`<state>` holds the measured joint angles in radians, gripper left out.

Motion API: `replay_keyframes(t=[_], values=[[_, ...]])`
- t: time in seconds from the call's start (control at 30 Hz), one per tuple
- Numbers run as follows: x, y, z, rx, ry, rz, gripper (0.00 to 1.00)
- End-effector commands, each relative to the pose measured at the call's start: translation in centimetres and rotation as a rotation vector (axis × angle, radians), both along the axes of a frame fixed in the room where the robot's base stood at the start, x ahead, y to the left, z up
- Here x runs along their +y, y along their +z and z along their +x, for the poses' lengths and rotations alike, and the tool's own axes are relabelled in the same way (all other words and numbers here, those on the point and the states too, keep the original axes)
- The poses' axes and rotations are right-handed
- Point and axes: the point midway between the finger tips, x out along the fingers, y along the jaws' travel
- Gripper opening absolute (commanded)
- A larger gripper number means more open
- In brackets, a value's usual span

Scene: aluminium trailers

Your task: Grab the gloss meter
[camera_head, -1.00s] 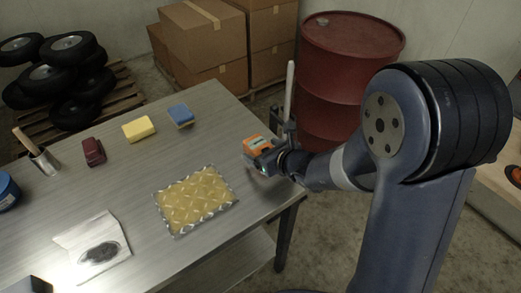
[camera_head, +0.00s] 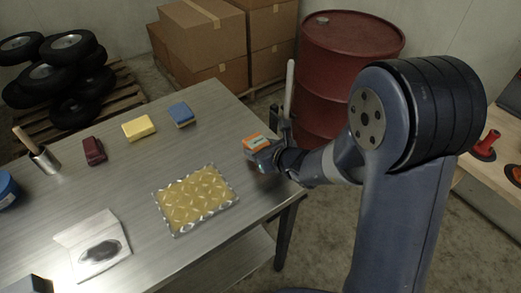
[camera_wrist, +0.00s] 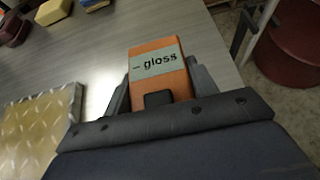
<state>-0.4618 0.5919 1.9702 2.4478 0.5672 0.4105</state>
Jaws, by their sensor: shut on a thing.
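The gloss meter (camera_wrist: 157,66) is an orange block with a grey label reading "gloss", seen in the wrist view. It also shows as a small orange block in the head view (camera_head: 256,142). My gripper (camera_wrist: 158,88) is shut on it, with a dark finger on each side. In the head view my gripper (camera_head: 262,148) is at the right edge of the metal table. I cannot tell whether the meter touches the table top.
A yellow diamond-patterned plate (camera_head: 196,199) lies left of my gripper. A blue block (camera_head: 181,115), a yellow block (camera_head: 139,127) and a dark red block (camera_head: 94,150) stand farther back. A red drum (camera_head: 340,85) and cardboard boxes (camera_head: 205,40) are behind the table.

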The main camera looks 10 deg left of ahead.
Motion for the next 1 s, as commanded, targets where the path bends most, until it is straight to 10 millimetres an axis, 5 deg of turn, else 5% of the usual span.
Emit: replay_keyframes(t=[0.43,0.8,1.0], values=[[0.0,0.8,0.1,-0.003,0.0,0.002,0.25],[0.0,7.6,0.1,-0.007,0.002,0.002,0.25],[0.0,9.8,0.0,-0.003,0.001,0.001,0.25]])
